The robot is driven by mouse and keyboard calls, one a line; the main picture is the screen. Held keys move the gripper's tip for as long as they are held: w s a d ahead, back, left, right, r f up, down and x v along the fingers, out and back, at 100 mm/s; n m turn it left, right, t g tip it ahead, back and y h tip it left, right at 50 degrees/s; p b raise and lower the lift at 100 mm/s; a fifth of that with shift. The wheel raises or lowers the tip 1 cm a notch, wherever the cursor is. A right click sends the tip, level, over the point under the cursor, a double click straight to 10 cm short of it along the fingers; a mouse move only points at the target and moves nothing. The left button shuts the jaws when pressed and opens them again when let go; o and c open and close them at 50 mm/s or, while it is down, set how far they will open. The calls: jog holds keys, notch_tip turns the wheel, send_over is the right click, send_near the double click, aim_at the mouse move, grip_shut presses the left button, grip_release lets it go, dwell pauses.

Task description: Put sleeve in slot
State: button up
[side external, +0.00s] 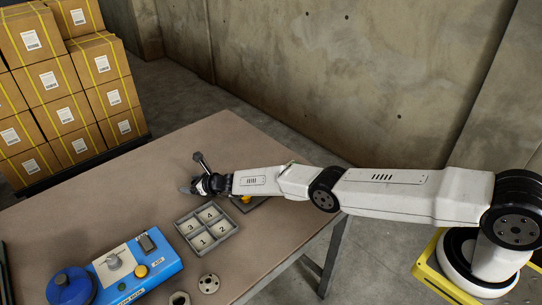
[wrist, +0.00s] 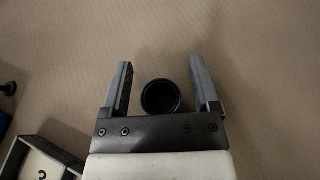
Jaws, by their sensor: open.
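A dark, open-ended round piece that looks like the sleeve (wrist: 160,107) lies between the two fingers of my gripper (wrist: 160,64) in the wrist view, close to the palm. The fingers are spread, with a gap on each side of it. In the side view my gripper (side external: 193,187) is low over the table, beyond the tray; the sleeve cannot be made out clearly there. The grey tray (side external: 181,225) has slots numbered 1 to 4, and they look empty. A corner of the tray with a number shows at lower left in the wrist view (wrist: 52,140).
A blue control box (side external: 150,268) with a knob and a yellow button stands at the front left of the table (side external: 95,215). A small yellow thing (side external: 246,199) sits beside my arm. The table's far left is clear.

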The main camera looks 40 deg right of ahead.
jog(key=shift+s+d+r, duration=0.15)
jog(key=shift+s+r, duration=0.1)
jog(key=shift+s, duration=0.2)
jog(key=shift+v, duration=1.4)
jog(key=shift+d, duration=0.1)
dwell(0.3)
